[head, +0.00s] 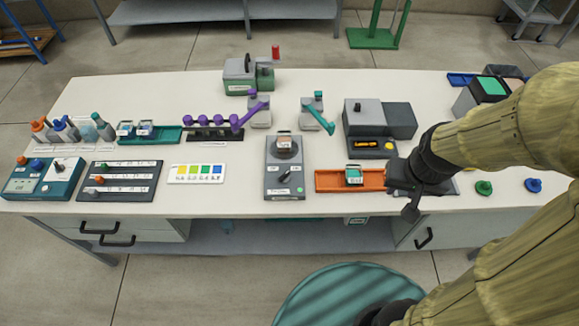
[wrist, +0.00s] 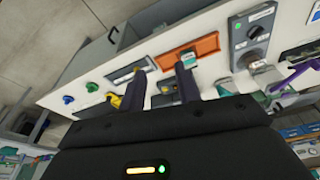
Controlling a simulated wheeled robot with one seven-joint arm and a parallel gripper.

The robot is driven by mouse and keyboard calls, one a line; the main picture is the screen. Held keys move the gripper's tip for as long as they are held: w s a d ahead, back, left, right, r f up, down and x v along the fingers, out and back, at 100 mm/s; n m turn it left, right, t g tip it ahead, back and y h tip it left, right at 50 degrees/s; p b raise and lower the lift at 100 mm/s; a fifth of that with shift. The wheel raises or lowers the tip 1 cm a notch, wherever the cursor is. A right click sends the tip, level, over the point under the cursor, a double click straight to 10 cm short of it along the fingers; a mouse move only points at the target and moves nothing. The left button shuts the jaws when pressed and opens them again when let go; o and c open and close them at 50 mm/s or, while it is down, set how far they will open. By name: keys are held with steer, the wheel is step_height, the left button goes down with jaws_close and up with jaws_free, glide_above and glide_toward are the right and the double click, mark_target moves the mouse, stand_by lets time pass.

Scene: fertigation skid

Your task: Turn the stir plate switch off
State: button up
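The stir plate (head: 271,184) is a grey box at the middle front of the bench, with a small vessel (head: 284,142) on its round top. Its switch (head: 285,178) is a dark knob on the front panel, beside a small green mark. The switch position is too small to read. In the wrist view the stir plate (wrist: 240,58) is at the upper right, with its dark knob (wrist: 254,32) showing. My gripper (head: 410,208) is right of the stir plate, over the bench's front edge. The wrist view shows its fingers (wrist: 160,88) apart with nothing held between them.
An orange tray (head: 330,181) holding a small vial (head: 354,175) lies between the stir plate and my gripper. A color card (head: 197,174) lies left of the plate. Green (head: 484,187) and blue (head: 534,185) knobs are at the right. Bench space immediately left of the plate is clear.

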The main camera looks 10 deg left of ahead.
steer(key=shift+w, duration=0.1)
steer(key=m+g+p, duration=0.3)
steer(key=m+p, duration=0.3)
glide_above(287, 172)
step_height(287, 172, down, 5)
steer(key=shift+f, duration=0.1)
step_height(287, 172, down, 17)
steer(key=p, duration=0.4)
steer(key=shift+f, duration=0.2)
steer(key=shift+c, duration=0.4)
